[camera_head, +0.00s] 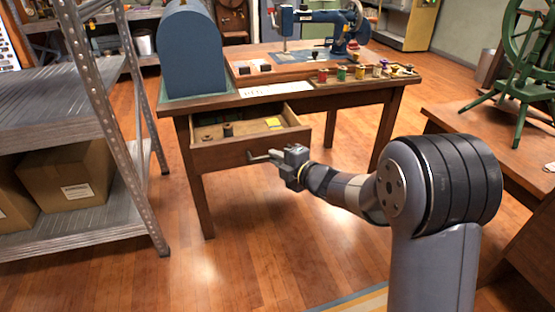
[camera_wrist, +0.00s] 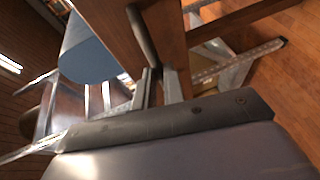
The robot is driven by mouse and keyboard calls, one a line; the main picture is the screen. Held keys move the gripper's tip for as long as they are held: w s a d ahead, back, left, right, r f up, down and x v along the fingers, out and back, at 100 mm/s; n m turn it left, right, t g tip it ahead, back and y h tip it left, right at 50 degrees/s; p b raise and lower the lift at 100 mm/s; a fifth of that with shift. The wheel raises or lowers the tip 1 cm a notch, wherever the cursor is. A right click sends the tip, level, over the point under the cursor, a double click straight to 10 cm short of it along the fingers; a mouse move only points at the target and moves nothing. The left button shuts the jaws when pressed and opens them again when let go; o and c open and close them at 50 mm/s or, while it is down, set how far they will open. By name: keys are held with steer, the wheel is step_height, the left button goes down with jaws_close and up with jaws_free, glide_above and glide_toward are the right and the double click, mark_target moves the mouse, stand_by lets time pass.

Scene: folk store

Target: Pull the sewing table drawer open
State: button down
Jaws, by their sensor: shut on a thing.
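The wooden sewing table (camera_head: 340,88) stands in the middle of the head view. Its drawer (camera_head: 235,152) sticks out from the left part of the table front, with its inside showing. A few small items, among them a dark spool (camera_head: 228,130) and a yellow piece (camera_head: 273,122), lie in it. My gripper (camera_head: 268,156) is at the drawer front and shut on the drawer handle (camera_head: 251,157). In the wrist view the dark handle bar (camera_wrist: 143,38) runs along the wooden front to the fingers. The exact contact is partly hidden by the gripper.
A metal shelf (camera_head: 110,120) with cardboard boxes (camera_head: 68,175) stands close on the left. A blue domed case (camera_head: 190,50), a blue sewing machine (camera_head: 320,18) and thread spools (camera_head: 341,73) rest on the table. A green spinning wheel (camera_head: 525,70) stands on a table at right. The floor before the drawer is clear.

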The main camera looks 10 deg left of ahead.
steer(key=shift+s, duration=0.1)
steer(key=c, duration=1.5)
jaws_free()
steer(key=shift+d, duration=0.1)
steer(key=p+v, duration=0.2)
steer(key=v, duration=0.8)
steer(key=shift+s+d+r+p, duration=0.1)
steer(key=shift+s+d+p, duration=0.15)
steer(key=shift+s+p, duration=0.05)
steer(key=shift+a, duration=0.1)
steer(key=b+x, duration=0.1)
steer(key=x, duration=0.5)
steer(key=b+x, duration=0.1)
steer(key=x, duration=0.5)
steer(key=shift+w, duration=0.45)
